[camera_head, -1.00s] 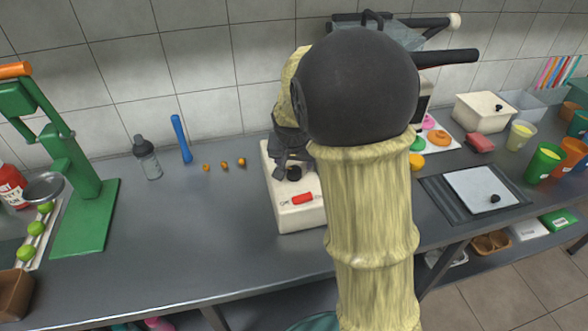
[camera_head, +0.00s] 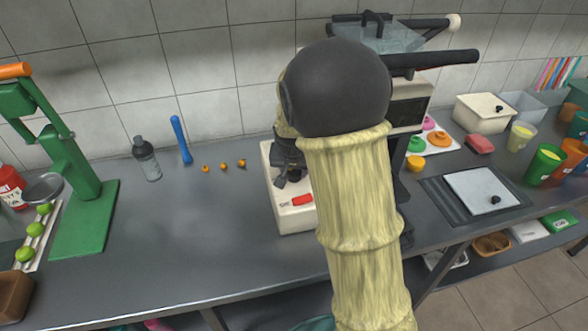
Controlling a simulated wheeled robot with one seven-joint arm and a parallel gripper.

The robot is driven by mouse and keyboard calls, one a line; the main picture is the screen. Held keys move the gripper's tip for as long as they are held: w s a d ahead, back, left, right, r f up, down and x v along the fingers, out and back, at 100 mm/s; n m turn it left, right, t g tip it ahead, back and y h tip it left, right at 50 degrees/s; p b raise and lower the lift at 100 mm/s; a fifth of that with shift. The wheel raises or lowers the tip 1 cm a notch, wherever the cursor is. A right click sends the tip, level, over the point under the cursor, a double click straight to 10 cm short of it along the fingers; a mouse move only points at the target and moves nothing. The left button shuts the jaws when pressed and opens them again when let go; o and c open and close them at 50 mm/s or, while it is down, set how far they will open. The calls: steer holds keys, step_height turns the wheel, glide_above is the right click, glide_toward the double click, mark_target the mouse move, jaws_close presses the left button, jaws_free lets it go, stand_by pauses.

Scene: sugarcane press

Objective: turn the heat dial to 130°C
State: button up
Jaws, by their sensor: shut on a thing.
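The heat dial (camera_head: 295,177) is a small dark knob on top of the cream-coloured unit (camera_head: 297,220), left of my arm. My gripper (camera_head: 287,178) points down onto the unit's top with its dark fingers shut at the dial. The fingers and my arm hide most of the dial, so its pointer and any temperature marks cannot be read. A red switch (camera_head: 301,200) sits on the front part of the same unit, partly covered by my arm.
A green press (camera_head: 85,200) stands at the left. Cups (camera_head: 543,163) stand at the right.

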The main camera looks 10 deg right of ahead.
steer(key=shift+n, duration=0.4)
steer(key=shift+d+n+y, duration=0.15)
steer(key=shift+n+y, duration=0.45)
steer(key=shift+n, duration=0.4)
steer(key=shift+n+y+p, duration=0.3)
steer(key=shift+n+y, duration=0.2)
steer(key=shift+n, duration=0.9)
steer(key=o, duration=1)
